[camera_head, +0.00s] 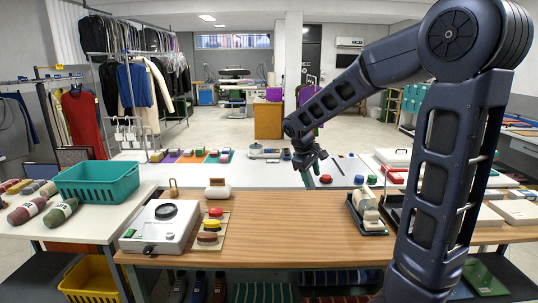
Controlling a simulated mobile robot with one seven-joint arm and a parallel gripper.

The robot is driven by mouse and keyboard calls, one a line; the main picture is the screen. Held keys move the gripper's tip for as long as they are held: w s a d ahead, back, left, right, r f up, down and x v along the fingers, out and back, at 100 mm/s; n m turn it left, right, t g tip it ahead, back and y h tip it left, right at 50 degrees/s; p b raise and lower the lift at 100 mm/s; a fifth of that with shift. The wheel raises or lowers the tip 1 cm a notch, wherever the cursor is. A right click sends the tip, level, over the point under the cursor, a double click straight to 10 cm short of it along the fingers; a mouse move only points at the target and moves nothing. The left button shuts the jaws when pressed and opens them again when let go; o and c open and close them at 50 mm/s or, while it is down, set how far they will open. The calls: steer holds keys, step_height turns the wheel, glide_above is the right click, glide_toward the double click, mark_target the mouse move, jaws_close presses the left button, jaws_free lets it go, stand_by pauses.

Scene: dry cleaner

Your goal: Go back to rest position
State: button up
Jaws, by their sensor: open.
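My gripper (310,160) is in the camera view, at the end of my dark arm. It hangs above the far edge of the wooden counter, right of the picture's middle, with nothing visible held in it. My arm rises at the right of the picture and bends over toward the middle, reaching out over the counter. The jaws are small in the picture and stand open, apart from the things on the white table behind.
A wooden counter (290,230) spans the front, bare in its middle. A teal basket (97,182) stands farther left.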

steer(key=s+d+r+m+y, duration=0.1)
steer(key=s+d+m, duration=0.2)
steer(key=s, duration=0.4)
steer(key=s+d+r+m+t+y, duration=0.1)
steer(key=s+d+r+m, duration=0.1)
steer(key=s+d, duration=0.3)
steer(key=s+d+r+m+t+y, duration=0.1)
steer(key=s+d+m, duration=0.3)
steer(key=s, duration=0.6)
steer(key=shift+d+r+m, duration=0.4)
steer(key=shift+d, duration=0.1)
